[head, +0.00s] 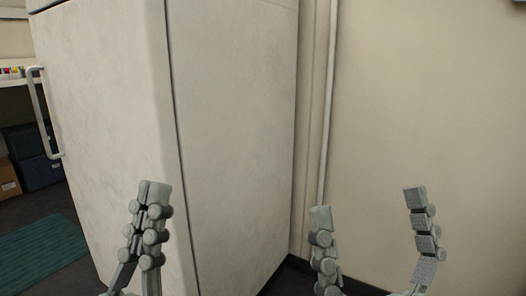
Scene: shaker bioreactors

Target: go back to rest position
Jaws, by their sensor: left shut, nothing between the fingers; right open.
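My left gripper (150,200) is in the lower left of the head view, in front of the white cabinet. Its fingers point up and are shut with nothing between them. My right gripper (367,205) is in the lower right, in front of the bare wall. Its two fingers stand wide apart and it is empty. Both arms below the grippers are cut off by the bottom edge of the view.
A tall white fridge-like cabinet (235,120) with a vertical handle (45,115) fills the left and middle. A beige wall (430,100) with a thin vertical pipe (329,100) is at right. A teal mat (40,250), dark bins (38,172) and a cardboard box (8,180) are at far left.

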